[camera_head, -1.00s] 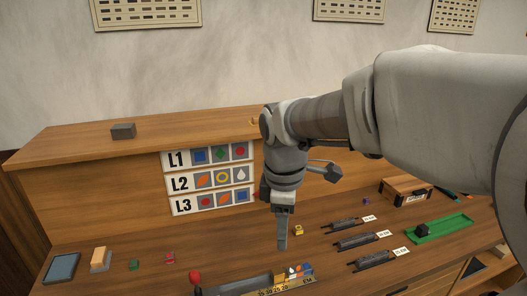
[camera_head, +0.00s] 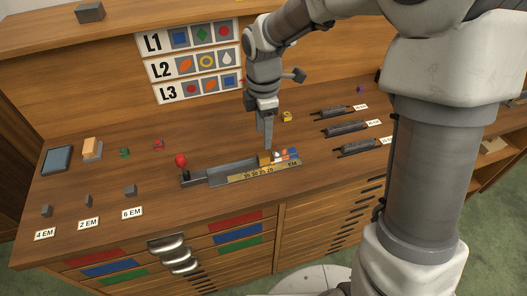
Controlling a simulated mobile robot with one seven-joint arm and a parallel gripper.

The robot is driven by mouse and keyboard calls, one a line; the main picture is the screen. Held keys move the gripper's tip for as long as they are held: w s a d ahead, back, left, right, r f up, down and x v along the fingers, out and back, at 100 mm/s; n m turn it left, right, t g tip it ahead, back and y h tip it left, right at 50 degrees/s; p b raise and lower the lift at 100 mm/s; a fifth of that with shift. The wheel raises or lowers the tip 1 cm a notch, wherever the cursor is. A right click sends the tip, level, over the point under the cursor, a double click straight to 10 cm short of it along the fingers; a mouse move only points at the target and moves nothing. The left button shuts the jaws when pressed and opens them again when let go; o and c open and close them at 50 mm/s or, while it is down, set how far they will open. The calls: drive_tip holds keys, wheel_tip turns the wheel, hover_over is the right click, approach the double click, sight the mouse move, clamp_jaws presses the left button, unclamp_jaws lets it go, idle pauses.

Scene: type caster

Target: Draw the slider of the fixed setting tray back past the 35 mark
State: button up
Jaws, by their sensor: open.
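The setting tray (camera_head: 224,172) lies on the bench, a long dark trough with a brass scale (camera_head: 262,173) along its front, reading 35, 30, 25, 20 from left to right. A red ball knob (camera_head: 181,161) stands at its left end. A small brass block, seemingly the slider (camera_head: 265,160), sits inside near the low-number end, left of several coloured type pieces (camera_head: 286,155). My gripper (camera_head: 267,146) points straight down with its fingertips just above or at the brass block; contact cannot be told. It is seen edge-on, open, with nothing visibly held.
Three dark labelled holders (camera_head: 345,128) lie to the right, and a small yellow piece (camera_head: 287,116) lies behind the tray. Small grey blocks with EM cards (camera_head: 88,223) lie front left.

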sight(262, 155)
wheel_tip(262, 155, down, 8)
drive_tip(key=shift+b, duration=0.4)
drive_tip(key=shift+c, duration=0.3)
clamp_jaws()
drive_tip(key=shift+a, duration=0.15)
idle(0.9)
